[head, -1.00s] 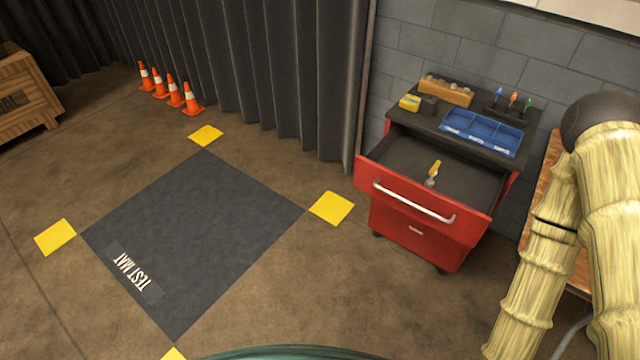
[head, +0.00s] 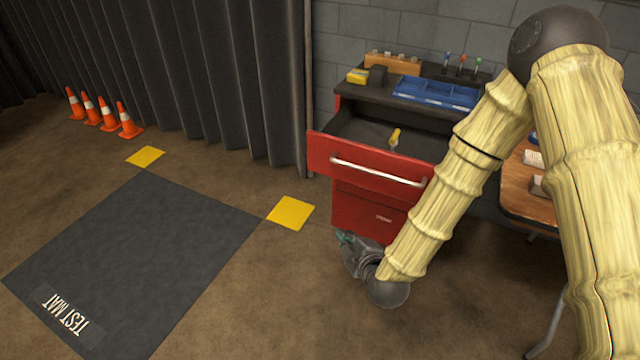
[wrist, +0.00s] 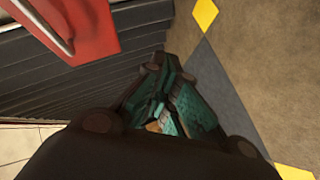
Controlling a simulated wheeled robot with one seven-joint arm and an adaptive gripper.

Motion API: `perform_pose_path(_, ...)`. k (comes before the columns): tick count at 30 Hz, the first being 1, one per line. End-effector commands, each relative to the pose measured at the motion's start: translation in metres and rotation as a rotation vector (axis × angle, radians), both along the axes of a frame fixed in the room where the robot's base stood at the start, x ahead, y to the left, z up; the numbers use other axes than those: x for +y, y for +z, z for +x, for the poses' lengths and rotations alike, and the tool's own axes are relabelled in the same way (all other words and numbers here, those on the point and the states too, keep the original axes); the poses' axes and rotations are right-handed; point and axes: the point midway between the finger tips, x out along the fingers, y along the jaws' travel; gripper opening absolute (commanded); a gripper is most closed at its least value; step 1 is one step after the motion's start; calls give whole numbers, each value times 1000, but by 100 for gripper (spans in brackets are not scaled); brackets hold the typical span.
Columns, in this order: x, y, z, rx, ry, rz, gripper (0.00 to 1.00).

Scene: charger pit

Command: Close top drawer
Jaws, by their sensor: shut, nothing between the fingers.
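The red cabinet's top drawer (head: 368,161) stands pulled out, with a pale bar handle (head: 378,172) across its front. A yellow-handled tool (head: 395,138) shows inside the drawer. The lower red front (head: 365,210) is below it. My gripper (head: 342,238) is shut and empty, in front of the cabinet's lower left part and below the drawer handle, apart from it in the picture. In the wrist view the gripper's teal fingers (wrist: 165,105) are together, and the drawer front (wrist: 80,25) with its handle is at the upper left. My arm hides the drawer's right end.
The cabinet top holds a blue divided tray (head: 437,93), a yellow box (head: 357,76), a wooden block (head: 392,63) and several screwdrivers (head: 462,65). A wooden table (head: 525,190) stands right. Cones (head: 128,120) and the test mat (head: 130,255) lie left. Open floor surrounds the mat.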

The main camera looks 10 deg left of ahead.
Motion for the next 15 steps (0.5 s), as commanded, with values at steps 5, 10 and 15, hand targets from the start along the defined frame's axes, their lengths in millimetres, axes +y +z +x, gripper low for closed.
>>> perform_pose_path(5, 37, 29, 37, -297, 76, -122, 0)
perform_pose_path(10, 57, 59, 54, -482, 96, -210, 0)
perform_pose_path(15, 64, 73, 60, -553, 98, -247, 0)
